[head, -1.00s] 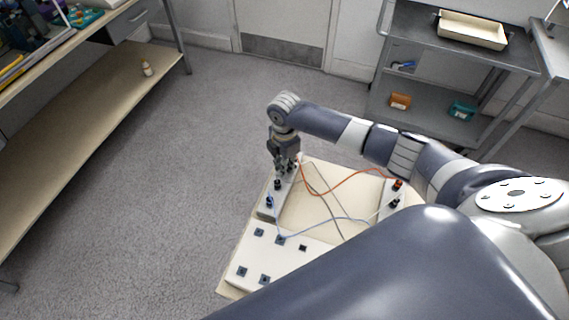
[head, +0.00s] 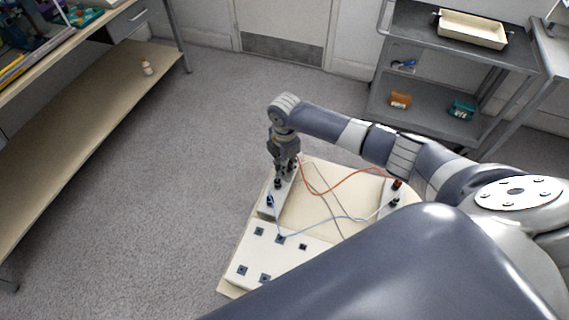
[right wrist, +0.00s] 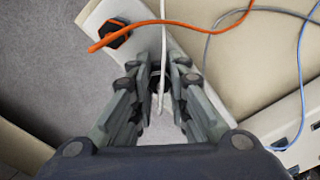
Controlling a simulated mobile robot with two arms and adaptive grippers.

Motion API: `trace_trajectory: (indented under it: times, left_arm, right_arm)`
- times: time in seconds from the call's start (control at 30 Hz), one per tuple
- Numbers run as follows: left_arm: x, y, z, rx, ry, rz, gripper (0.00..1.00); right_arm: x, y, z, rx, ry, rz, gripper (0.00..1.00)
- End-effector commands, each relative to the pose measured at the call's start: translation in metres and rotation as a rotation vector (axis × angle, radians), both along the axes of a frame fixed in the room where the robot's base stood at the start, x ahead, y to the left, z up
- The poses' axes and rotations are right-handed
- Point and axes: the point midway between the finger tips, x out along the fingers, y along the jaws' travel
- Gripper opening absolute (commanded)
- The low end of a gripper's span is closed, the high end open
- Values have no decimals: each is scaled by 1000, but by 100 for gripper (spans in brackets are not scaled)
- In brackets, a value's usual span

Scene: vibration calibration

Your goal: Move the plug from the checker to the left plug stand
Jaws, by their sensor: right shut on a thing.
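My right gripper (head: 285,166) points down over the grey left plug stand (head: 268,212). In the right wrist view its fingers (right wrist: 161,92) are closed around a dark plug, mostly hidden, with a pale cable (right wrist: 163,40) rising between them. I cannot tell whether this plug is seated in the stand. A black plug (head: 277,184) and a blue plug (head: 269,201) stand nearer on the same stand. An orange-cabled plug (right wrist: 114,34) is on the stand beside the fingers. The white panel with dark sockets (head: 270,268), perhaps the checker, lies in front. My left gripper is out of view.
A second stand (head: 387,210) with plugs is at the board's right side. Orange (head: 345,180), blue (head: 325,220) and thin grey cables cross the pale board (head: 310,205). A grey cart (head: 425,120) stands behind; open floor lies left.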

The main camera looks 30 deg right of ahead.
Motion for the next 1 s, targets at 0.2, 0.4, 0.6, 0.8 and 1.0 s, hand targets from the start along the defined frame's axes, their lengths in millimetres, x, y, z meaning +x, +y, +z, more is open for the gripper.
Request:
trace_trajectory:
  times: [0.2, 0.4, 0.6, 0.8, 1.0]
  left_arm:
    - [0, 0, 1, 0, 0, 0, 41]
    - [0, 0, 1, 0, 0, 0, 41]
    - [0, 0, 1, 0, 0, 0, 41]
    - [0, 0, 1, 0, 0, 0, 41]
    - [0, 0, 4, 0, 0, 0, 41]
  right_arm:
    - [0, 0, 0, 0, 0, 0, 0]
    - [0, 0, -2, 0, 0, 0, 0]
    - [0, 0, -2, 0, 1, 0, 39]
    - [0, 0, -2, 0, 0, 0, 39]
    - [0, 0, 1, 0, 0, 0, 39]
